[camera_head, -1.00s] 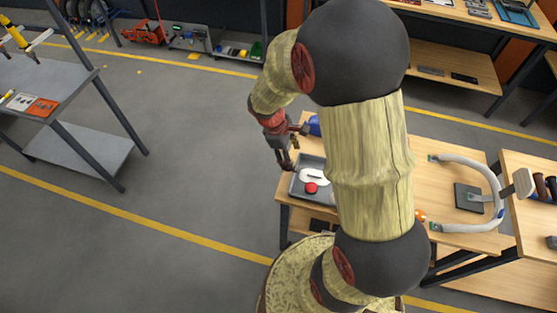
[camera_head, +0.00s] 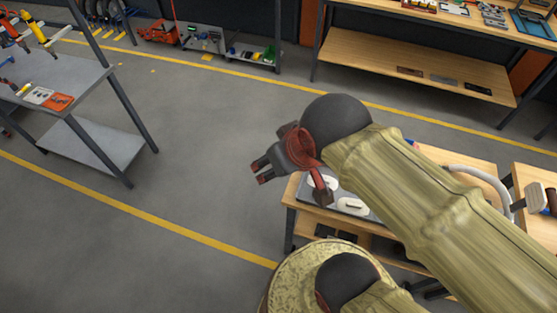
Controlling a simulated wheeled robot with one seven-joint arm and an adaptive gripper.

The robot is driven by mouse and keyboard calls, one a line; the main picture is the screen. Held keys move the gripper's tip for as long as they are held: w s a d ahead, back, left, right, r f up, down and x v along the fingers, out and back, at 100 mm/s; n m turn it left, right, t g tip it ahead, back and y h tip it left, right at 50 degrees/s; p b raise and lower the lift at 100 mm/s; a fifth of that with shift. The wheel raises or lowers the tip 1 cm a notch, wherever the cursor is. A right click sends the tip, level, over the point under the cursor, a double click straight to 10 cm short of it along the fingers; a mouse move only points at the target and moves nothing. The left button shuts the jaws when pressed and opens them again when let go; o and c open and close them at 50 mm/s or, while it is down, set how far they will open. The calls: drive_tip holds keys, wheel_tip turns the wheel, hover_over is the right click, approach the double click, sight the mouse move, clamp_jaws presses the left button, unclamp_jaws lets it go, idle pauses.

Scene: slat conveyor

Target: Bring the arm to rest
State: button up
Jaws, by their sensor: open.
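My arm shows large in the head view, with tan sleeves and dark round joints, and reaches from the lower right to the upper middle. My gripper (camera_head: 261,173) points left over the grey floor, just left of the wooden table (camera_head: 300,192). Its dark fingers stand apart, with nothing visible between them. My forearm hides much of the table. A grey tray (camera_head: 338,206) on the table's left end holds white pieces (camera_head: 352,205). My wrist partly covers the tray.
A grey shelf unit (camera_head: 75,85) with tools stands at the left. A long wooden workbench (camera_head: 420,68) stands at the back right. A curved white tube (camera_head: 485,178) is on the right part of the table. The floor at the left middle is clear.

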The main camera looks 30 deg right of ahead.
drive_tip(key=shift+f, duration=0.1)
wheel_tip(320, 180, down, 13)
drive_tip(key=b, duration=1.3)
drive_tip(key=shift+f+b, duration=0.2)
drive_tip(key=shift+b, duration=0.1)
drive_tip(key=shift+w, duration=0.1)
drive_tip(key=shift+c, duration=0.7)
